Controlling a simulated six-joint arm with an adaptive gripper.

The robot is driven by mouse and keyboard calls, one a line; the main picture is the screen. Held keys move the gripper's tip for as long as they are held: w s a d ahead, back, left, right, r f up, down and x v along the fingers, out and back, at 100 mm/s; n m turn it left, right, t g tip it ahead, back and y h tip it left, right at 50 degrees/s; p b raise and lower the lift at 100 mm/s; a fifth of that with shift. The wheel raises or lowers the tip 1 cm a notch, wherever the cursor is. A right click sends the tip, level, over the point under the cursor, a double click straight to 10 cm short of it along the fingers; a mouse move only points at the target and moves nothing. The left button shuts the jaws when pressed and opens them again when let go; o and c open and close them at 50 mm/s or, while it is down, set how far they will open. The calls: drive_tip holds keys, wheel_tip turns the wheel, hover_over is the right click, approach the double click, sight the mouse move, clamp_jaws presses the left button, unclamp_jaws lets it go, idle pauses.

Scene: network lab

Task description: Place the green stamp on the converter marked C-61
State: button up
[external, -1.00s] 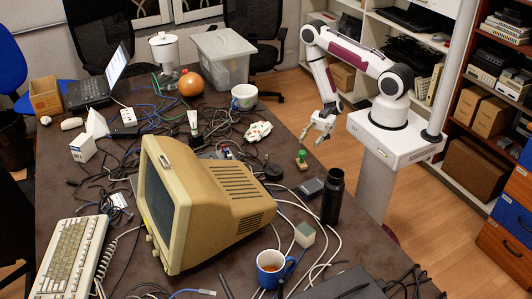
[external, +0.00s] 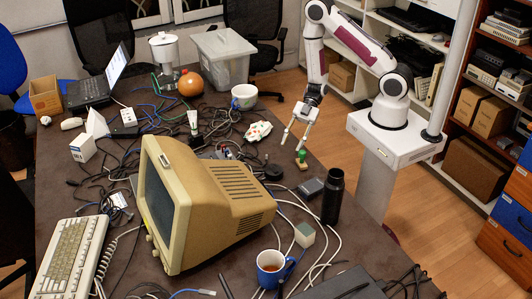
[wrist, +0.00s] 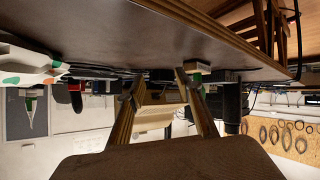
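The green stamp (external: 301,158) stands on the dark table near its right edge, green handle up on a pale base. My gripper (external: 291,146) is open and empty, pointing down just above and left of the stamp. In the wrist view, which is upside down, the open fingers (wrist: 161,88) show, with a small green and pale piece, probably the stamp (wrist: 197,66), at the right fingertip. Contact cannot be told. No C-61 marking is readable; small boxes that could be converters include a dark box (external: 311,187) and a white box (external: 83,148).
A black bottle (external: 332,197) stands right of the dark box. The beige monitor (external: 200,205) fills the table's middle. Cables cover much of the table; a blue mug (external: 272,268) is at the front.

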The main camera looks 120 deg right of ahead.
drive_tip(key=w+d+r+h, duration=0.1)
drive_tip(key=w+d+r+g+h, duration=0.1)
drive_tip(key=d, duration=0.1)
drive_tip(key=w+d+r+h, duration=0.1)
drive_tip(key=shift+w+d+h, duration=0.2)
drive_tip(key=shift+d+h, duration=0.1)
drive_tip(key=shift+d, duration=0.05)
wheel_tip(320, 180, up, 17)
drive_tip(key=d+m+g+h, duration=0.2)
drive_tip(key=m+h, duration=0.2)
drive_tip(key=h, duration=0.2)
drive_tip(key=s+a+r+m+y, duration=0.1)
drive_tip(key=s+a+r+m, duration=0.1)
drive_tip(key=s+a+r, duration=0.3)
drive_tip(key=s+a+r+m+g+y, duration=0.1)
drive_tip(key=s+a+r, duration=0.5)
drive_tip(key=s+a, duration=0.7)
drive_tip(key=shift+a+r+m+y, duration=0.2)
drive_tip(key=shift+a+m+y, duration=0.4)
drive_tip(key=shift+a+m, duration=0.45)
drive_tip(key=shift+o, duration=0.8)
